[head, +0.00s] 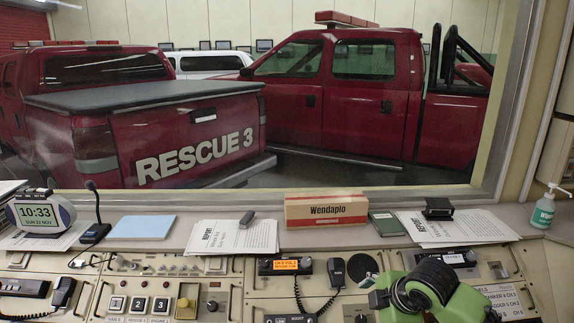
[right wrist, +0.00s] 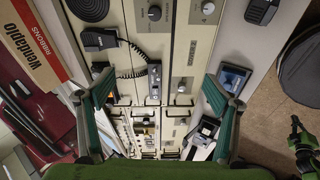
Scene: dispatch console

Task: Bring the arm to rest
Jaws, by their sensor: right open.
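My right arm, green and black, comes in at the lower right of the head view, over the right part of the console (head: 230,268). In the right wrist view my right gripper (right wrist: 163,108) has its two teal fingers spread wide apart, with nothing between them. The console's panels show beyond and below the fingers. My left gripper cannot be made out in the head view. A small green and black part at the right edge of the right wrist view looks like part of my other arm.
On the ledge stand a Wendaplo box (head: 326,210), a clock (head: 40,212), report papers (head: 233,237), a blue pad (head: 143,227) and a sanitizer bottle (head: 543,212). A radio handset (head: 337,272) is on the console. Red trucks stand behind the window. Floor (right wrist: 262,120) shows beside the console.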

